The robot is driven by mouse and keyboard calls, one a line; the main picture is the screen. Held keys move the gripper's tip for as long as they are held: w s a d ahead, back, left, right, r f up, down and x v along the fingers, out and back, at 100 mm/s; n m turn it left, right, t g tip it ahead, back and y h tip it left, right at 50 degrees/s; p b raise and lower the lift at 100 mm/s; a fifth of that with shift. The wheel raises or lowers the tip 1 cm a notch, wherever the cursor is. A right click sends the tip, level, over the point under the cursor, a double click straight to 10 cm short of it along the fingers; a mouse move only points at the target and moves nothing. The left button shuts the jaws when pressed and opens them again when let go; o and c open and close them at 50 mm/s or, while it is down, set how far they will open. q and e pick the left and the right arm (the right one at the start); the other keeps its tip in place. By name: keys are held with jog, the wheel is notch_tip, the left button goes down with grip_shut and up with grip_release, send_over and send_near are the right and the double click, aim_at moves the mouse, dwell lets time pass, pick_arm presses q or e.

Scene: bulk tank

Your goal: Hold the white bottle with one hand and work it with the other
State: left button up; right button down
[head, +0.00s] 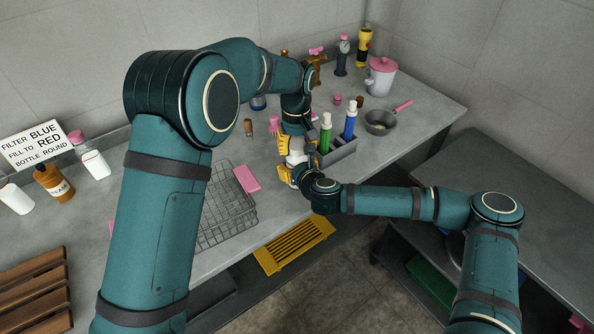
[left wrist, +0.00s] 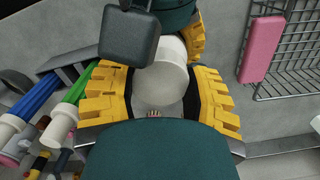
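The white bottle (head: 297,158) is at the counter's front edge, between my two grippers. It also shows in the left wrist view (left wrist: 163,80) as a white cylinder. My left gripper (head: 286,143) reaches down to it from above. In the left wrist view, its yellow fingers (left wrist: 163,100) lie against both sides of the cylinder. My right gripper (head: 290,174) is at the lower part of the bottle, coming from the right. One yellow finger of it shows behind the bottle in the left wrist view; its other finger is hidden, so its grip is unclear.
A grey caddy (head: 340,150) with green and blue bottles stands close on the right. A wire basket (head: 225,215) and a pink block (head: 247,179) lie to the left. Other bottles (head: 93,163) stand at the far left. A pan (head: 380,122) and white pot (head: 380,77) stand farther right.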

pick_arm(q)
jog(key=shift+m, duration=1.6)
jog(key=o, duration=1.3)
jog(key=shift+w+r, duration=0.1)
jog(key=shift+r, duration=2.2)
jog(key=shift+r+n, duration=1.7)
jog(key=shift+r, duration=0.05)
